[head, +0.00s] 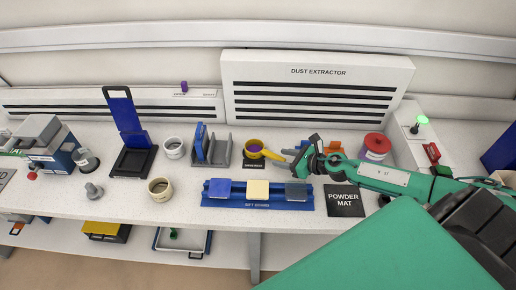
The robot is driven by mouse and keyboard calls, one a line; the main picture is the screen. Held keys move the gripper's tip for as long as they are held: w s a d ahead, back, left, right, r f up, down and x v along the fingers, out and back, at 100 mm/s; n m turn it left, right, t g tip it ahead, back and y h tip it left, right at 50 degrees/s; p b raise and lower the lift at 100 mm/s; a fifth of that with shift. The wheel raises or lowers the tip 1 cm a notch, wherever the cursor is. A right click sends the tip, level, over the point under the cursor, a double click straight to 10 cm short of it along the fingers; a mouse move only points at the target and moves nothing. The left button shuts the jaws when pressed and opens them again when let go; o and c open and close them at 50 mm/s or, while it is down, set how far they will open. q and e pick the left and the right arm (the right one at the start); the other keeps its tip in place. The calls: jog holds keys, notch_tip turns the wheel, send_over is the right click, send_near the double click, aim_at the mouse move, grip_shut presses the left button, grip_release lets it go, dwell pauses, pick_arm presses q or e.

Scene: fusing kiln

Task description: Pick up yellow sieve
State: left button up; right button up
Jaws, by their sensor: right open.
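The yellow sieve (258,152) sits at the middle back of the bench, on or just above a small dark labelled pad (253,163). Its bowl has a purple inside, and its handle points right toward my right gripper. My right gripper (303,160) is open at the right of the sieve, close to the handle end. I cannot tell whether it touches the handle. My left gripper is not in view.
A blue sift board (257,204) with several blocks lies in front. The black powder mat (345,201) is beside it. A grey rack (212,150) stands left of the sieve. The white dust extractor (315,85) rises behind. A red-lidded jar (375,148) is behind my right arm.

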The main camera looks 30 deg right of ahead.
aim_at(273, 155)
jog(key=shift+w+a+f, duration=0.1)
jog(key=shift+w+a, duration=0.1)
jog(key=shift+w, duration=0.05)
jog(key=shift+w+a+p, duration=0.2)
jog(key=shift+w+p, duration=0.3)
jog(key=shift+p, duration=0.1)
jog(key=p+x, duration=0.1)
jog(key=x, duration=0.2)
jog(key=shift+w+d, duration=0.1)
jog(key=shift+d, duration=0.05)
jog(key=shift+w+a+f+p, duration=0.25)
jog(key=shift+w+f+p, duration=0.05)
jog(key=shift+w+f, duration=0.1)
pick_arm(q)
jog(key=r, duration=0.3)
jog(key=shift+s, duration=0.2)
pick_arm(e)
grip_shut()
